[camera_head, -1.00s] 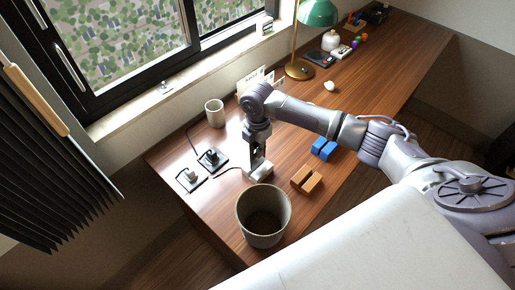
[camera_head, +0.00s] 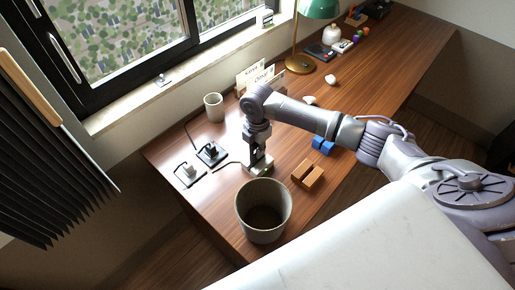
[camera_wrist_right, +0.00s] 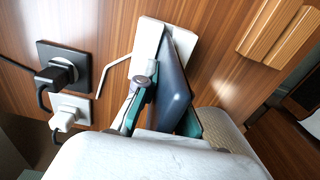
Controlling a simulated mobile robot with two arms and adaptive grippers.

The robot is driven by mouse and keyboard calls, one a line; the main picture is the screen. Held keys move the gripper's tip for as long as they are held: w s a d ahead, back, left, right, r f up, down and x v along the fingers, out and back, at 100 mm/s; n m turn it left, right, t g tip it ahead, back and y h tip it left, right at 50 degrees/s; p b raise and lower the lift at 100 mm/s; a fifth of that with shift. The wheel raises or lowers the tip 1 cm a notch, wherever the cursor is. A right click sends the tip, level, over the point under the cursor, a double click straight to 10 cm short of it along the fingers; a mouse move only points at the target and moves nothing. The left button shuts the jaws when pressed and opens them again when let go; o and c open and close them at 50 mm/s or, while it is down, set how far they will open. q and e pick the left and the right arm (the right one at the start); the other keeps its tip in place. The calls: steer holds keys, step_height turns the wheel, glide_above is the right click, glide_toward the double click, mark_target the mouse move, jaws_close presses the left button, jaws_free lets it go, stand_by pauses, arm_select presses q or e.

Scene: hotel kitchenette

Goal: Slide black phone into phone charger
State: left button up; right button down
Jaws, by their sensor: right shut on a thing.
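The black phone (camera_wrist_right: 172,85) is a dark slab held upright in the right wrist view, with its far end between two white parts of the phone charger (camera_wrist_right: 149,38). I cannot tell how deep it sits. My right gripper (camera_wrist_right: 163,100) is shut on the phone, teal fingers on either side. In the head view my right gripper (camera_head: 260,162) is just above the desk at the charger, which it mostly hides. A small green glow shows there. My left gripper is not in view.
A large round bin (camera_head: 263,232) stands close in front of the charger. Brown wooden blocks (camera_head: 307,174) and blue blocks (camera_head: 323,146) lie to the right. A black plug and socket (camera_head: 211,152), a white one (camera_head: 188,173) and a cup (camera_head: 213,107) are at left.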

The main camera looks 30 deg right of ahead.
steer(key=c, duration=1.2)
jaws_free()
step_height(320, 180, up, 12)
steer(key=shift+r, duration=0.1)
